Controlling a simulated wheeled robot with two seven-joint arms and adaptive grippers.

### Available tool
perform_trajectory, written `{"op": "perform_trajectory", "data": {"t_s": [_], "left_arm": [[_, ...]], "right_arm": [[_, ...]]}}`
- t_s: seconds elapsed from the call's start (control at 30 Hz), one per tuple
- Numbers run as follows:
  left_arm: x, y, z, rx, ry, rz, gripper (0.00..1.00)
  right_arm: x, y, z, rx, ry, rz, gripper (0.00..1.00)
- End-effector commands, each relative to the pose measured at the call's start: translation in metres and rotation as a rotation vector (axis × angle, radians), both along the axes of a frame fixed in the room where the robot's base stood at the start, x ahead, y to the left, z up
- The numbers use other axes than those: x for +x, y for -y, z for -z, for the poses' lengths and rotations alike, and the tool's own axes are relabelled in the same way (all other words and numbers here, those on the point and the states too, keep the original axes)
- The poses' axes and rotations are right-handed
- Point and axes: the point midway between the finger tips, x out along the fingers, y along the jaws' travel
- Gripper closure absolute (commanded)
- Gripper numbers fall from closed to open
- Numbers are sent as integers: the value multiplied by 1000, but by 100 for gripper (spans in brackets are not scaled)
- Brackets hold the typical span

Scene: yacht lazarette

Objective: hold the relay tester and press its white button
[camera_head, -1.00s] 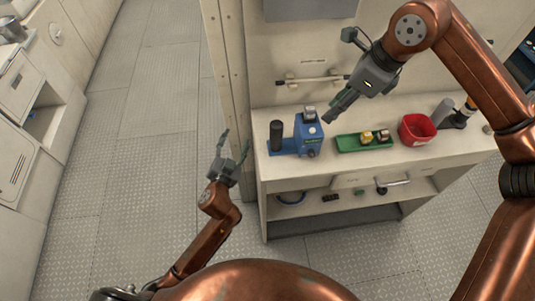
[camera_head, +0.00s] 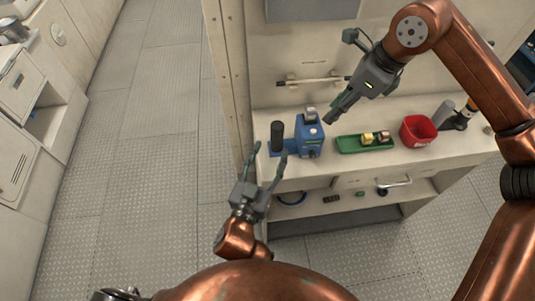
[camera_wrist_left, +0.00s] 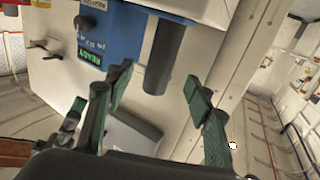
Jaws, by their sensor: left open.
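The relay tester appears to be the blue device (camera_head: 309,138) on the bench top, with a dark upright cylinder (camera_head: 277,138) on its left side. In the left wrist view its blue panel (camera_wrist_left: 108,35) shows a knob and a lit green display, and the dark cylinder (camera_wrist_left: 163,58) stands beyond my fingers. My left gripper (camera_head: 270,160) is open and empty at the bench's front edge, its fingers pointing toward the cylinder without closing on it. My right gripper (camera_head: 337,110) hangs above and right of the tester; its jaw opening is unclear. I cannot make out the white button for certain.
A green tray (camera_head: 350,146) with small relay-like parts lies right of the tester. A red bin (camera_head: 418,130) stands further right. A shelf under the bench top (camera_head: 345,171) holds small items. The floor to the left (camera_head: 150,150) is clear.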

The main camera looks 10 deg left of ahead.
Motion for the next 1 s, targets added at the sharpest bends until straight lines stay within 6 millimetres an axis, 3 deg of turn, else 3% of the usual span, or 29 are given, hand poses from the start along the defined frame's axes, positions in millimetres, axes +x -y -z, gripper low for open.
{"op": "perform_trajectory", "data": {"t_s": [0.3,0.5,0.87,1.0], "left_arm": [[47,6,-1,4,3,0,51],[66,9,0,3,2,0,51],[71,9,0,2,0,-1,51],[71,9,0,2,0,-1,61]], "right_arm": [[0,0,0,0,0,0,71],[0,0,0,0,0,0,71],[0,0,0,0,0,0,71],[0,0,0,0,0,0,71]]}}
